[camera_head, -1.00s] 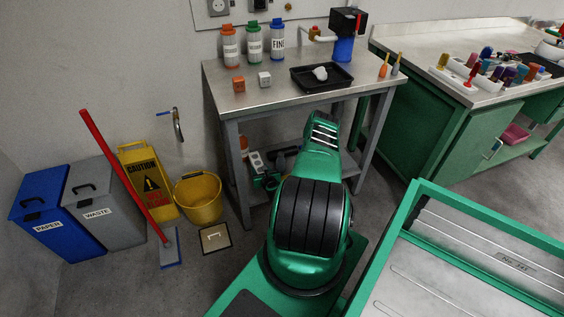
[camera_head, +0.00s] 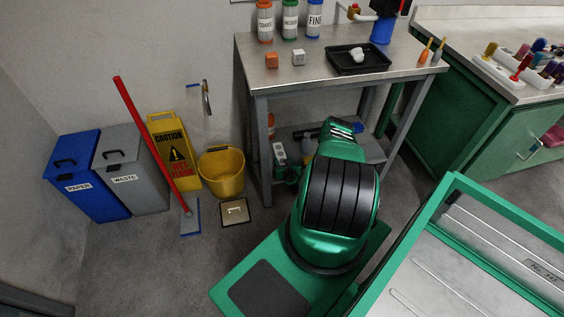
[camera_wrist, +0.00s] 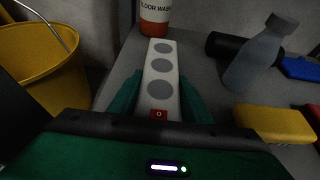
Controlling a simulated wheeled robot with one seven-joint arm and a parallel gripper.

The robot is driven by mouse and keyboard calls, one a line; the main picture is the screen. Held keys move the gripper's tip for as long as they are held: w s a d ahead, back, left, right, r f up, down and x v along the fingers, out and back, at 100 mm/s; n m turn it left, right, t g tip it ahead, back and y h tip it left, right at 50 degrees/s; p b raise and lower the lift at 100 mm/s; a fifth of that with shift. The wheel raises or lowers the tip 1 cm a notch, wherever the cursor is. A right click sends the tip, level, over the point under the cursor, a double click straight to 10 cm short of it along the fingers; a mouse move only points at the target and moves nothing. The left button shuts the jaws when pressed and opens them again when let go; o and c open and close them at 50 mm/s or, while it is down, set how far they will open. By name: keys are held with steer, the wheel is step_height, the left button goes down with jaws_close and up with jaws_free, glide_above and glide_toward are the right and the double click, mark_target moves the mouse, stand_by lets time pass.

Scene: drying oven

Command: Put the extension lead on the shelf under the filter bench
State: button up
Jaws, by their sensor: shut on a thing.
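The extension lead (camera_wrist: 159,78) is a white bar with several grey round sockets and a red switch at its near end. My gripper (camera_wrist: 163,102) is shut on it, with a green finger on each side. The lead points away over the grey lower shelf (camera_wrist: 207,92) of the filter bench; whether it touches the shelf I cannot tell. In the head view the lead (camera_head: 280,153) shows just behind the bench's front left leg, under the bench top (camera_head: 300,77). My arm hides part of the shelf, and my gripper is only partly visible there.
On the shelf are a floor-wash bottle (camera_wrist: 154,18), a grey-blue bottle (camera_wrist: 260,55), a black cylinder (camera_wrist: 230,45), a yellow item (camera_wrist: 273,124) and a blue item (camera_wrist: 300,68). A yellow bucket (camera_head: 222,172) stands left of the bench. A green-framed cart (camera_head: 450,205) is at right.

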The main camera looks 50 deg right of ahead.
steer(key=o, duration=1.3)
steer(key=shift+r, duration=0.1)
steer(key=v, duration=1)
steer(key=shift+s+a, duration=0.25)
steer(key=shift+s, duration=0.05)
steer(key=shift+s+a+r, duration=0.2)
steer(key=shift+s+r, duration=0.1)
steer(key=shift+s, duration=0.25)
